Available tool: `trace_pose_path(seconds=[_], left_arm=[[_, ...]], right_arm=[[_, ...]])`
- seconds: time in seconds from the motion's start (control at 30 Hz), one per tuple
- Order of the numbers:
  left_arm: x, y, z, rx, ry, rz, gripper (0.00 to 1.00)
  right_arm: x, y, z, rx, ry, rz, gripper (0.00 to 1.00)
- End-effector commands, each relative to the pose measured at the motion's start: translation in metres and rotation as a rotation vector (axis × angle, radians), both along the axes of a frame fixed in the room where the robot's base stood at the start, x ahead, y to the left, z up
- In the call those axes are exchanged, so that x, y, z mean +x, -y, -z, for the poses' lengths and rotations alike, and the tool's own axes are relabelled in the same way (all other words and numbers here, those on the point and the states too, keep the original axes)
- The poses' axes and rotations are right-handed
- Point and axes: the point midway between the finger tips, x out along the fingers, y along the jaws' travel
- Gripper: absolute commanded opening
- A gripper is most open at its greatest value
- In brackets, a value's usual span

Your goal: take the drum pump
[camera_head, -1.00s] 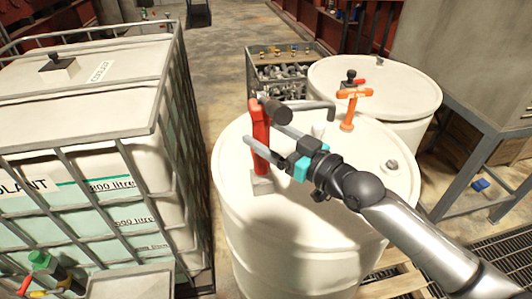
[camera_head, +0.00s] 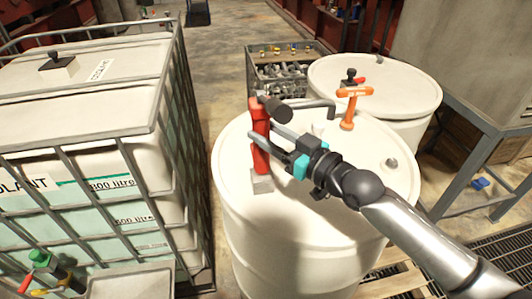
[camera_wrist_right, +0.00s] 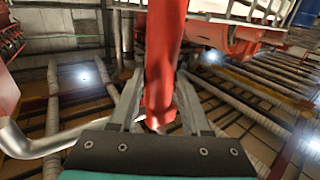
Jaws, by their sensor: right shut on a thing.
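The drum pump has a red upright body (camera_head: 261,140), a dark handle at its top and a grey spout reaching right. It stands upright on a grey block on the lid of the near white drum (camera_head: 300,225). My right gripper (camera_head: 265,133) reaches in from the right and is shut on the red body, below the handle. In the right wrist view the red body (camera_wrist_right: 163,70) runs between the two grey fingers, and the spout curves at the left. My left gripper is not in view.
An orange T-shaped fitting (camera_head: 350,105) stands close by near the far edge of the near drum. A second white drum (camera_head: 400,85) is behind right. A caged white tank (camera_head: 90,130) is at left. A crate of metal parts (camera_head: 285,75) stands behind.

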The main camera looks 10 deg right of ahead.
Motion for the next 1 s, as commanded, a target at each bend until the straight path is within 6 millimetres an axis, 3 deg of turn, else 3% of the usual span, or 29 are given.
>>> trace_pose_path(seconds=[1.0], left_arm=[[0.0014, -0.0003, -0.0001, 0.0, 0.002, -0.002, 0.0]], right_arm=[[0.0006, 0.0001, -0.0054, 0.004, 0.014, 0.0, 0.0]])
